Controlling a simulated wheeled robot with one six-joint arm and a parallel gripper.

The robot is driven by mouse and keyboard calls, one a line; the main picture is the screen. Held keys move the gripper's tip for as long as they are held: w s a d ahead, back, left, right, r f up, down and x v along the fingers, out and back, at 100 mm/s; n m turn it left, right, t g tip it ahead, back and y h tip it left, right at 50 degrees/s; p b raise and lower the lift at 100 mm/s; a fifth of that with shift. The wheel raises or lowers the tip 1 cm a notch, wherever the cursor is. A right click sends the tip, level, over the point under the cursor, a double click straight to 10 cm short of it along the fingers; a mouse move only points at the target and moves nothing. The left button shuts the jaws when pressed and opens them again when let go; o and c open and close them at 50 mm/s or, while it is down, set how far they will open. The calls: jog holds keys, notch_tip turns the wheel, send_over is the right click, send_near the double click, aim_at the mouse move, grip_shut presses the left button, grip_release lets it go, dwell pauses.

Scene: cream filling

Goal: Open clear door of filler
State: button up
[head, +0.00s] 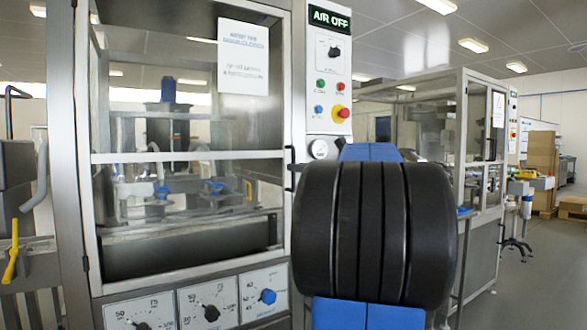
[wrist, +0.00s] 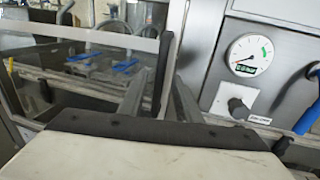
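The filler's clear door (head: 185,190) is a metal-framed transparent panel on the machine front. It looks shut in the head view. Its black handle (head: 291,167) is on the right edge of the door. In the wrist view the clear door (wrist: 40,80) fills the left side, with a dark upright bar, seemingly the handle (wrist: 167,62), at its right edge. My gripper (wrist: 158,78) has its two metal fingers apart, one on each side of this bar. I cannot tell whether either finger touches it. In the head view my arm hides the gripper.
A control panel with buttons (head: 334,85) is right of the door. Dials (head: 212,303) are below the door. A pressure gauge (wrist: 249,54), a grey knob (wrist: 238,107) and a blue-ended lever (wrist: 306,118) are right of the fingers. Another machine (head: 485,200) stands to the right.

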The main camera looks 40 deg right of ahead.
jog(key=shift+w, duration=1.75)
jog(key=shift+c, duration=0.3)
grip_shut()
jog(key=shift+s, duration=0.15)
